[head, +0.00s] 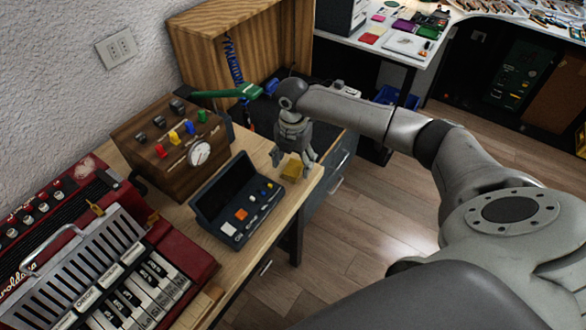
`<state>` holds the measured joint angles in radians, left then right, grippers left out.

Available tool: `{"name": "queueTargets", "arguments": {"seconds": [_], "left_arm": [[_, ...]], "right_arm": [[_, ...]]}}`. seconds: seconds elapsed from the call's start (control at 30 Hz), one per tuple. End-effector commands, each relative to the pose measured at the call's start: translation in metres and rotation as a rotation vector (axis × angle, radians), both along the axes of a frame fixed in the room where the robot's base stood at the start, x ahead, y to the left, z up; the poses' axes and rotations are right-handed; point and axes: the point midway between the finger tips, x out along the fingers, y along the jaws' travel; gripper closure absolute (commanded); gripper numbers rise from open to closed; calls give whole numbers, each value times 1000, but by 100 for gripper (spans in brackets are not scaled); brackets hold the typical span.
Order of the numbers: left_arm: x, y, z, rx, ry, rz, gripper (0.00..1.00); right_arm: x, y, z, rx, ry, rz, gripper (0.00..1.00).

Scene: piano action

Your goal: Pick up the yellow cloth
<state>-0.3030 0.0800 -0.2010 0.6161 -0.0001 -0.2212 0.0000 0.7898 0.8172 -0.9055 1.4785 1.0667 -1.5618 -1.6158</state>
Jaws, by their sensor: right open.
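The yellow cloth (291,170) is a small crumpled yellow-brown piece at the far right end of the wooden table (285,220), close to the corner. My right gripper (293,158) points down over it with its fingers spread. The cloth shows just below and between the fingertips. I cannot tell whether the fingers touch it. My left gripper is not in view.
A dark open case (211,231) with small coloured parts lies just left of the cloth. A wooden box with coloured switches and a dial (199,153) and a red accordion (110,265) stand further left. Open floor (370,215) lies to the right.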

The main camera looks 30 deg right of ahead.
Motion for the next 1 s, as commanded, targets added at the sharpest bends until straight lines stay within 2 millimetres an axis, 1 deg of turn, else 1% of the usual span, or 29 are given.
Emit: {"name": "queueTargets", "arguments": {"seconds": [0.03,0.13,0.23,0.37,0.6,0.7,1.0], "left_arm": [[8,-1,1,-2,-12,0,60],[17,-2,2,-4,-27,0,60],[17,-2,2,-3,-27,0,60],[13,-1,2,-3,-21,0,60],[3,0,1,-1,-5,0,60],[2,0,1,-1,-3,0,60],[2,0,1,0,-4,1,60]], "right_arm": [[0,0,-6,0,1,-1,31],[0,0,-13,0,0,-1,31],[0,0,-15,1,-1,-1,31],[0,0,-15,0,-1,-1,31],[0,0,-14,0,-1,0,62],[0,0,-14,0,-1,0,73],[0,0,-13,0,-2,-1,73]]}}
